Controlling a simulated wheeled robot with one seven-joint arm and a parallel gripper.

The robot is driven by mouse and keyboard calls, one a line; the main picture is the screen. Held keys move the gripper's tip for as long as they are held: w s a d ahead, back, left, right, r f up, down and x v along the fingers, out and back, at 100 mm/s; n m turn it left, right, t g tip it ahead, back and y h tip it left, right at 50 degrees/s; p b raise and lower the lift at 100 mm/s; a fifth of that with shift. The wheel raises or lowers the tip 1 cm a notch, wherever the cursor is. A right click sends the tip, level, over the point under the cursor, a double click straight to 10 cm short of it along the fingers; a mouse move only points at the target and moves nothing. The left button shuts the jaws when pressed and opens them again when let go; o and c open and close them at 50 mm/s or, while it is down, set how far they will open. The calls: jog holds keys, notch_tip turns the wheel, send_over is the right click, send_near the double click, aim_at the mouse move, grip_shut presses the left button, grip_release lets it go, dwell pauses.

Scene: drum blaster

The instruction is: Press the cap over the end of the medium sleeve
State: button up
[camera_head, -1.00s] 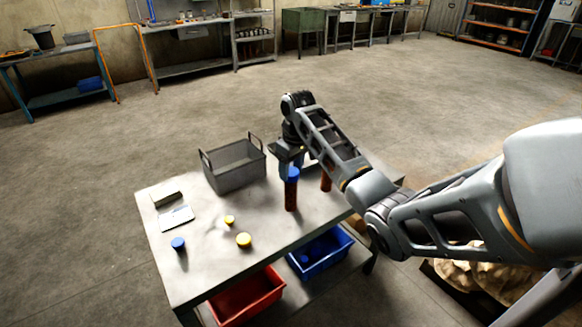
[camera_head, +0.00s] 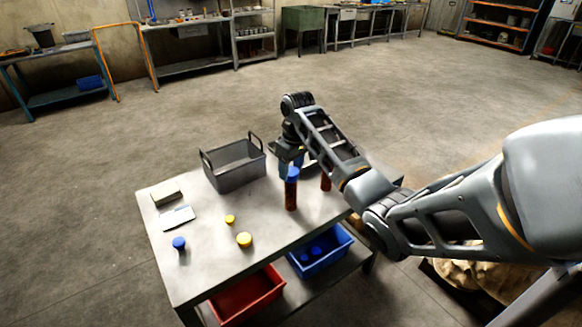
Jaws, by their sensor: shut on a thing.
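A reddish-brown upright sleeve (camera_head: 291,197) stands on the grey table, with a blue cap (camera_head: 292,174) at its top end. My gripper (camera_head: 291,168) points down at this cap, its fingers close around or just behind it, and it appears shut on the cap. Whether the cap is fully seated cannot be told at this size. A second brown sleeve (camera_head: 326,183) stands to the right, its upper part hidden behind my arm. Another blue cap (camera_head: 179,243) sits at the table's front left.
Two yellow caps (camera_head: 244,240) (camera_head: 230,219) lie on the table (camera_head: 205,265). A grey handled crate (camera_head: 236,176) stands at the back, left of my gripper. A small block and a pale card lie at the left. Red and blue bins (camera_head: 325,262) stand below.

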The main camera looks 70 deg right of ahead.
jog(key=shift+f+p, duration=0.4)
jog(key=shift+f, duration=0.55)
dwell(2.0)
jog(key=o, duration=1.4)
jog(key=shift+r, duration=0.15)
notch_tip(320, 180, up, 3)
jog(key=p, duration=0.3)
jog(key=shift+r, duration=0.9)
